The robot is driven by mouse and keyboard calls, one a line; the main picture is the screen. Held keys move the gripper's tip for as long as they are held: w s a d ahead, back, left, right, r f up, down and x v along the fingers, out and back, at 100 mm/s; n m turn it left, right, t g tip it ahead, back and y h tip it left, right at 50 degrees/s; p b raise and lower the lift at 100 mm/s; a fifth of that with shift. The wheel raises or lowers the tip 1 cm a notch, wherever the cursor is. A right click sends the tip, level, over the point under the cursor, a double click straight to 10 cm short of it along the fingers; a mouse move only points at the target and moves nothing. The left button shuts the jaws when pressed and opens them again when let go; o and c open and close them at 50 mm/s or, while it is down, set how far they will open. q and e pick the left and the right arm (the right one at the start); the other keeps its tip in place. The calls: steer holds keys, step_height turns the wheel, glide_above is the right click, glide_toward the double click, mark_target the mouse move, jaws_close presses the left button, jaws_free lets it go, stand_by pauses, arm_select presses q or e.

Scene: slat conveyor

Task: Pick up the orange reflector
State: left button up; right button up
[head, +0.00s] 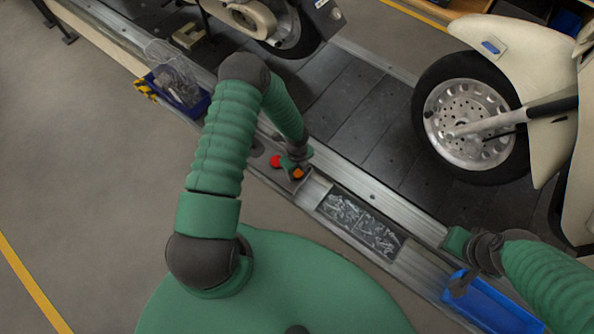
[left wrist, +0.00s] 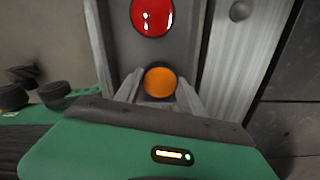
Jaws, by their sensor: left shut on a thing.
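The orange reflector (left wrist: 159,82) is a round orange disc between the two fingers of my left gripper (left wrist: 158,92) in the left wrist view. In the head view the orange reflector (head: 298,174) shows as a small orange spot beside the left gripper (head: 297,168), at the conveyor's near edge. The left gripper is shut on it. A red round reflector (left wrist: 152,14) lies just beyond it in the left wrist view, and the red one (head: 275,161) is to its left in the head view. My right gripper (head: 462,284) is over the blue bin at the lower right; its fingers are too small to judge.
A tray of small clear parts (head: 358,226) sits in the rail right of the left gripper. A blue bin (head: 495,303) is at the lower right, another blue bin (head: 190,104) at the upper left. Scooters with wheels (head: 470,115) stand on the dark slats (head: 365,100).

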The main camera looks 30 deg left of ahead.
mark_target(296, 174)
arm_select(q)
steer(key=shift+r, duration=0.5)
steer(key=r, duration=0.1)
steer(key=r+p, duration=0.1)
steer(key=shift+s+d+r+p, duration=0.1)
steer(key=shift+s+r+p, duration=0.2)
steer(key=shift+s+r, duration=0.1)
steer(key=s+a+r+b, duration=0.1)
steer(key=s+b, duration=0.1)
steer(key=s, duration=1.3)
steer(key=shift+a, duration=0.2)
